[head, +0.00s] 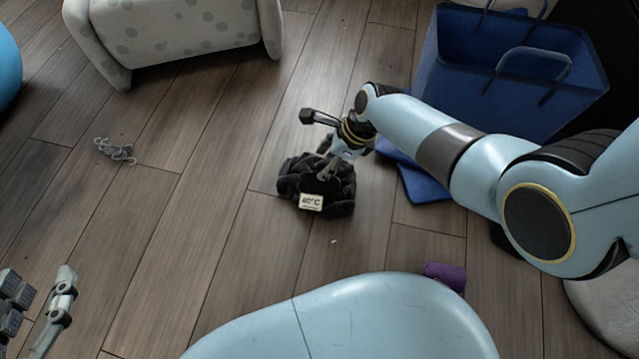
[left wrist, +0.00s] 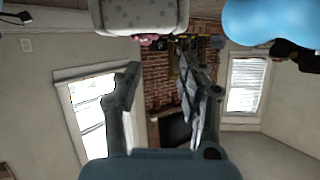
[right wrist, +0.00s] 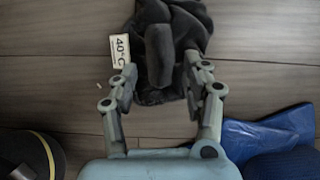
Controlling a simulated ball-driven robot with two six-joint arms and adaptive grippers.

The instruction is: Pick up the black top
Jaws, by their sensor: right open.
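The black top (head: 318,187) lies crumpled on the wooden floor in the middle of the head view. Its pale label (head: 311,202) reads 40°C. In the right wrist view the top (right wrist: 160,50) fills the upper middle. My right gripper (head: 328,170) is over the top, pointing down at it. In the right wrist view my right gripper (right wrist: 160,82) is open, its fingers apart at the near edge of the cloth, with dark fabric between them. My left gripper (head: 40,285) is at the lower left of the head view, away from the top, with its fingers apart.
A blue bag (head: 510,75) stands at the upper right, with a flat blue item (head: 424,183) beside the top. A small grey thing (head: 116,150) lies on the floor at left. A dotted seat (head: 180,30) stands behind. A purple item (head: 446,275) lies near my base.

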